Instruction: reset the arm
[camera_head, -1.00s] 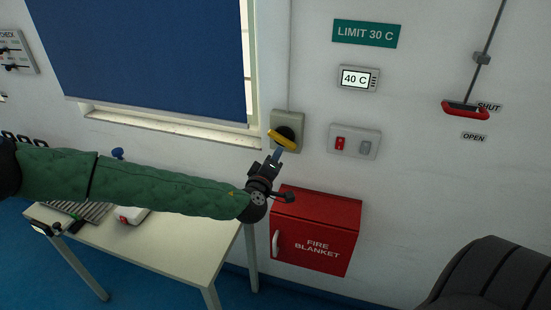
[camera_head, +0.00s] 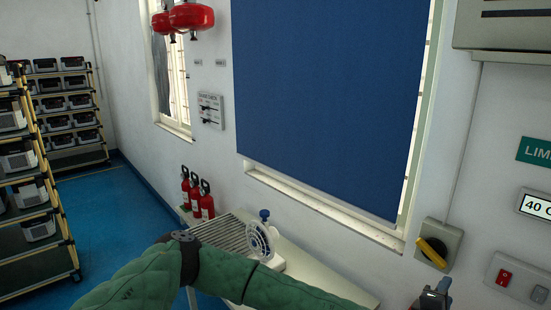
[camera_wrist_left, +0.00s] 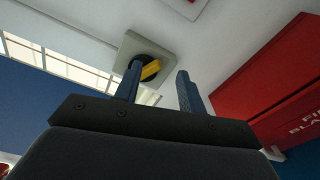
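My left arm in its green sleeve crosses the bottom of the head view. Its gripper (camera_head: 436,293) shows only partly at the lower right, below the yellow rotary handle (camera_head: 433,251) on its grey wall box (camera_head: 452,236). In the left wrist view the two fingers of my left gripper (camera_wrist_left: 157,80) stand apart with nothing between them. The yellow handle (camera_wrist_left: 151,69) shows beyond the left finger, which partly covers it; it looks apart from the gripper. My right gripper is not in view.
A table (camera_head: 325,282) with a small fan (camera_head: 260,240) stands under the blue blind (camera_head: 330,100). Red extinguishers (camera_head: 207,200) stand left of it. Racks (camera_head: 62,225) are far left, with open blue floor between. A red cabinet (camera_wrist_left: 270,80) is right in the wrist view.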

